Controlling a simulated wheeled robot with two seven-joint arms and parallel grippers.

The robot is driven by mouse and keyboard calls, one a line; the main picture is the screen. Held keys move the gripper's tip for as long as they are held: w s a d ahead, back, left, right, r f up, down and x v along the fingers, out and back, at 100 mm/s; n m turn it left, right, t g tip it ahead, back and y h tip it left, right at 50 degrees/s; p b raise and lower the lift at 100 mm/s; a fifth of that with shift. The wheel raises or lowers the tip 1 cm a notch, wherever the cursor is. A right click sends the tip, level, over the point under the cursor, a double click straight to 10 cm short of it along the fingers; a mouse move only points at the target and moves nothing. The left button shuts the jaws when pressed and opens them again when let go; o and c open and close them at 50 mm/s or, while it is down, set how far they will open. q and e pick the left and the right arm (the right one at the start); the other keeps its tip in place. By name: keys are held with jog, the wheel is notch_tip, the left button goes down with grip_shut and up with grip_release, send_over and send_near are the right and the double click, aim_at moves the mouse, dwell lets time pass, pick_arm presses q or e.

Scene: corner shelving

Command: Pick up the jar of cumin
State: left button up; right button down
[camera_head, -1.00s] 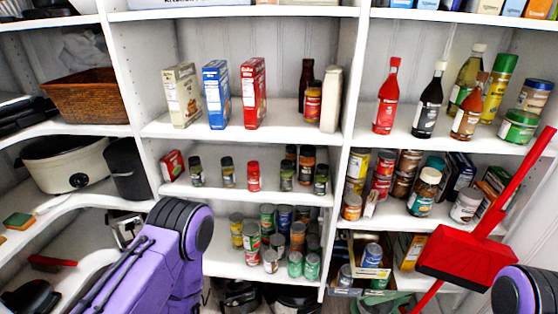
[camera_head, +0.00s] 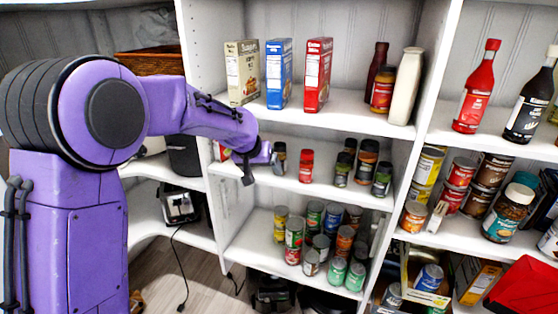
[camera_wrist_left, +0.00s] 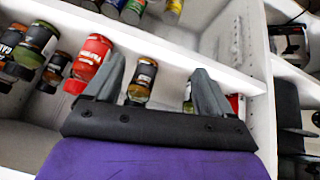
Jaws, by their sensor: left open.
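Several small spice jars stand on the middle shelf; their labels are too small to read, so I cannot tell for sure which is cumin. One dark-lidded jar (camera_head: 279,157) stands beside the red jar (camera_head: 306,166). My left gripper (camera_head: 262,166) is open at the shelf front, close to that dark-lidded jar. In the left wrist view the same jar (camera_wrist_left: 143,80) shows between the spread fingers of my left gripper (camera_wrist_left: 158,85), apart from them. Another jar (camera_wrist_left: 188,97) is partly hidden by one finger. My right gripper is out of view.
More jars (camera_head: 342,169) stand to the right on the same shelf (camera_head: 330,188). Boxes (camera_head: 279,74) stand on the shelf above and cans (camera_head: 294,240) below. An upright panel (camera_head: 196,50) bounds the shelf at left.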

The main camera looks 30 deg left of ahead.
pick_arm(q)
jog(key=w, duration=0.2)
jog(key=w+p, duration=0.1)
jog(key=w, duration=0.1)
jog(key=w+a, duration=0.1)
jog(key=w, duration=0.1)
jog(key=shift+w+f, duration=0.1)
jog(key=w, duration=0.1)
jog(key=w+p, duration=0.1)
jog(key=shift+w+r, duration=0.2)
jog(key=shift+w, duration=0.1)
jog(key=x, duration=0.4)
jog(key=shift+a+r, duration=0.1)
jog(key=shift+s+r, duration=0.1)
jog(key=c, duration=1.2)
